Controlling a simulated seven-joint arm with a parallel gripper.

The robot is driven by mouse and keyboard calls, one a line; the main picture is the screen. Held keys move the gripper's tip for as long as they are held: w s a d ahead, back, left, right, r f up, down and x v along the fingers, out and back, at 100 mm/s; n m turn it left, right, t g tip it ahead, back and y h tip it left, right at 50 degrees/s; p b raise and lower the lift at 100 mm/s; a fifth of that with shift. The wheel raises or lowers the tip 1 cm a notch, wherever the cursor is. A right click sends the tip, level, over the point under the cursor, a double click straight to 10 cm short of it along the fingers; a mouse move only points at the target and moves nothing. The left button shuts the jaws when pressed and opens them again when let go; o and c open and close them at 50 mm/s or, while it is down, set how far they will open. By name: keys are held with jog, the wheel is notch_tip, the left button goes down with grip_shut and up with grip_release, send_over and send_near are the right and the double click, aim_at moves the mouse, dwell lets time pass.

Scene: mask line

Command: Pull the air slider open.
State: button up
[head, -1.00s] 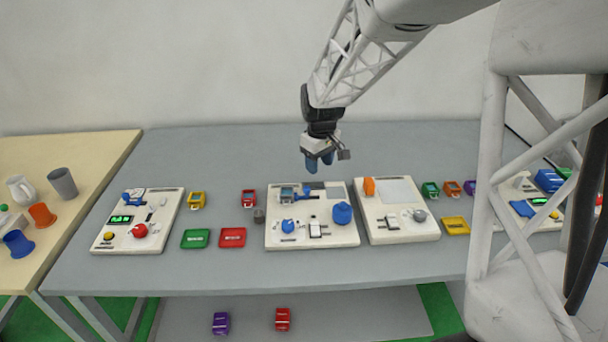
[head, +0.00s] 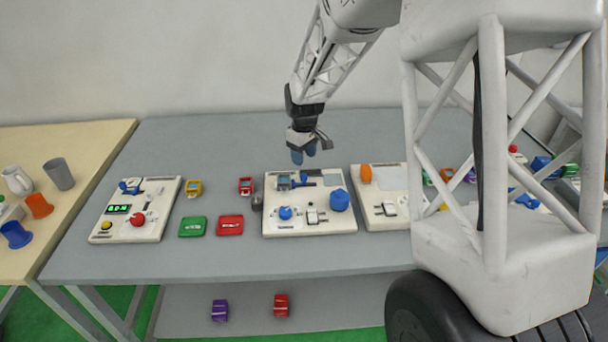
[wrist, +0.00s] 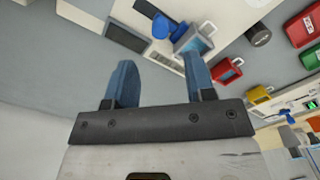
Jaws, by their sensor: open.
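A white middle panel (head: 327,228) lies on the grey table, carrying a small grey-blue block (head: 284,183), a blue piece (head: 299,181) beside it, a blue knob (head: 285,213), a switch (head: 312,217) and a large blue cap (head: 340,201). I cannot tell for sure which part is the air slider. My gripper (head: 303,155) is open and empty, its blue fingers pointing down above the panel's back edge. The block (wrist: 194,44) and blue piece (wrist: 165,27) lie beyond the fingertips there.
A left panel (head: 153,190) and a right panel (head: 385,178) flank the middle one; my column hides part of the right one. Green (head: 193,226) and red (head: 230,225) trays and small coloured blocks lie between the left and middle panels. The table behind the panels is clear.

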aim_at(304, 175)
jog(key=shift+f, duration=3.85)
grip_shut()
